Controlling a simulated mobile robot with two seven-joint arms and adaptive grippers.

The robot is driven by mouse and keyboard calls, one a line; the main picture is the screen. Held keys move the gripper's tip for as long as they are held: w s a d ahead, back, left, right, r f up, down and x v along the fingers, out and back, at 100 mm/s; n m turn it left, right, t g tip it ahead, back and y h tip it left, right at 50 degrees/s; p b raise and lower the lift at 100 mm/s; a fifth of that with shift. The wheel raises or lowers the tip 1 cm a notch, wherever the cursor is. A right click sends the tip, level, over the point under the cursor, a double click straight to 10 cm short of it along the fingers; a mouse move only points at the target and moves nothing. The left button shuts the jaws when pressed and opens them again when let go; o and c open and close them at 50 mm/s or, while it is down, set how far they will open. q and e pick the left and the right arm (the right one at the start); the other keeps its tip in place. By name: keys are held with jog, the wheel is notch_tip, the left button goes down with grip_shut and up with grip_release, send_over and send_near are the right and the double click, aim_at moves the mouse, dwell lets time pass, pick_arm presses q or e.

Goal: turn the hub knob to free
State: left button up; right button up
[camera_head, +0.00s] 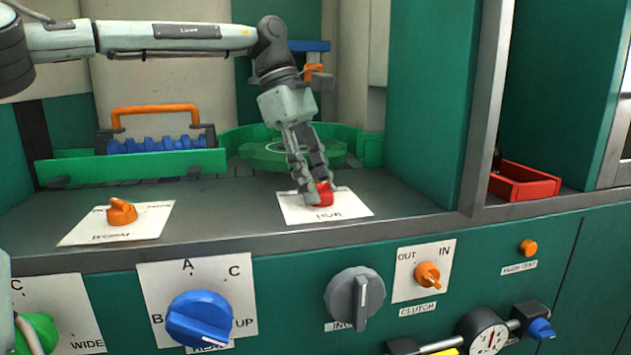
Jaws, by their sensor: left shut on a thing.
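A red knob (323,194) sits on a white label plate (352,205) on the grey counter. I take it as the hub knob, but the lettering on its plate is too small and partly covered to read. My left gripper (318,191) reaches down from above and is shut on the red knob. Its fingers hide part of the knob, so I cannot tell which way it points. My right gripper is not in view.
An orange knob (121,211) stands on another plate at the left of the counter. The front panel below carries a blue knob (200,319), a grey knob (354,293) and an orange clutch switch (427,275). A green round part (285,152) lies behind my gripper. A red tray (524,182) is at the right.

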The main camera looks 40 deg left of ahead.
pick_arm(q)
jog(key=shift+m, duration=0.3)
jog(key=o, duration=1.2)
jog(key=shift+c, duration=0.2)
jog(key=v, duration=1.2)
jog(key=shift+w, duration=0.15)
jog(key=shift+d, duration=0.1)
